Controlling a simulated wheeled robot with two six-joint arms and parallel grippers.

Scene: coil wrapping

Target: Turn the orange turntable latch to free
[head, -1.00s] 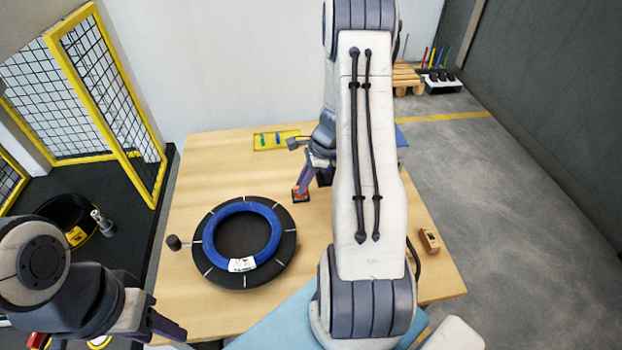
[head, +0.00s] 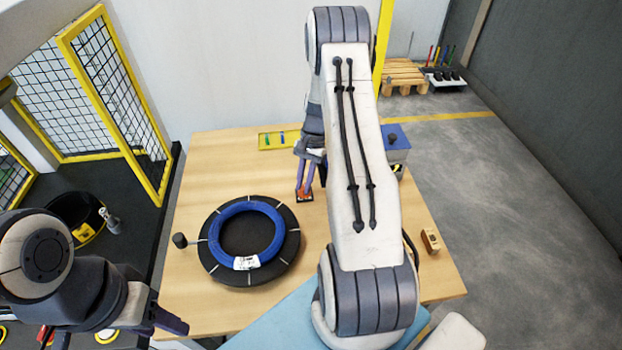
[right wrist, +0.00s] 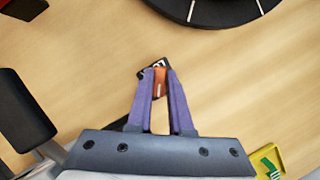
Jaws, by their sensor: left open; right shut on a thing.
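The orange turntable latch (right wrist: 160,82) sits on a small dark base on the wooden table. In the head view the latch (head: 304,196) is right of the black turntable (head: 291,245). My right gripper (head: 305,186) reaches down to it. In the right wrist view the purple fingers of my right gripper (right wrist: 160,76) are shut on the latch, one on each side. A blue coil (head: 228,212) with a white label lies on the turntable. My left gripper (head: 181,328) is open and empty at the front left table edge.
A yellow tray (head: 265,142) with small green and blue items lies at the back of the table. A grey-blue box (head: 396,150) is at the back right, partly behind my right arm. A wooden block (head: 431,240) lies near the right edge.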

